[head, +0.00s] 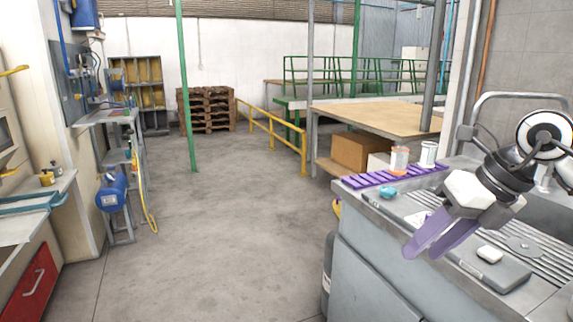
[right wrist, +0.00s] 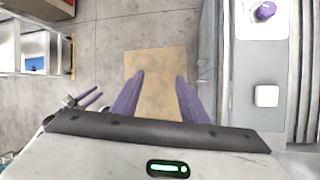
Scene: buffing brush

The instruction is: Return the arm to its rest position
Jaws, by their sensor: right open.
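My right gripper (head: 428,250) has two purple fingers and hangs at the front edge of the grey counter in the head view, pointing down and to the left. In the right wrist view its fingers (right wrist: 161,78) stand apart, with bare floor and a tan patch seen between them. Nothing is held between them. Another pair of purple fingers, which looks like my left gripper (right wrist: 90,98), shows small at the left of the right wrist view. Its opening is too small to judge. My left arm is not in the head view.
The grey counter (head: 372,232) carries a purple mat (head: 385,177), an orange-white jar (head: 399,160), a white can (head: 428,153), a teal item (head: 388,192) and a white block (head: 489,254). A tap arches behind. Open floor (head: 215,240) lies left of the counter.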

